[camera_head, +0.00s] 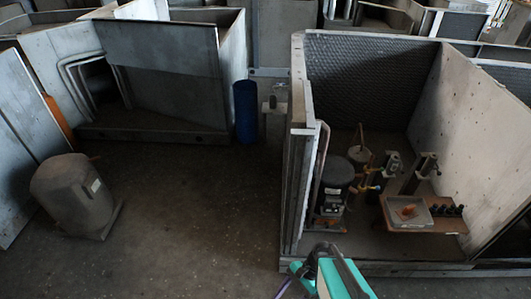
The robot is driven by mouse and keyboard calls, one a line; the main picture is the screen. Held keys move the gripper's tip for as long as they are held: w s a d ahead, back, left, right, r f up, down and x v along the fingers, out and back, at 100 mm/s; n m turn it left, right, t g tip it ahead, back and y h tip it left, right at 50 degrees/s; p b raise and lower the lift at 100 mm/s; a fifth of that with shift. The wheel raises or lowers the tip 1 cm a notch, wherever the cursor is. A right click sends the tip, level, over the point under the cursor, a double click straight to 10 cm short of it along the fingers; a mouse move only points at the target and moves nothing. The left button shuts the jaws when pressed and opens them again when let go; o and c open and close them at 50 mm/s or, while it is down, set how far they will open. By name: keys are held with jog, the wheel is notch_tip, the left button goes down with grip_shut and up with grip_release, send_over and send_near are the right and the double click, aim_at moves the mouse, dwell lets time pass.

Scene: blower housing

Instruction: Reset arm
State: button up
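Part of my own arm (335,277), teal, white and black, shows at the bottom centre edge, in front of the open housing. My arm is folded low, and most of it is cut off by the frame's lower edge. I cannot make out the gripper's fingers among the dark parts there, nor whether they hold anything. No part of my arm is seen reaching inside the housing.
The open metal housing (480,120) on the right holds a dark compressor (337,172), copper pipes and a small wooden table (420,222) with a tray (408,212). A grey canister (72,190) and a blue cylinder (245,110) stand left. The floor between is clear.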

jog(key=s+d+f+n+h, duration=0.2)
jog(key=s+d+n+h, duration=0.3)
jog(key=d+n, duration=0.4)
jog(key=shift+d+f+n+h+p, duration=0.15)
jog(key=shift+d+n+h+p, duration=0.35)
jog(key=shift+n, duration=1)
jog(key=shift+a, duration=0.2)
jog(key=c, duration=0.7)
jog(key=shift+o, duration=0.2)
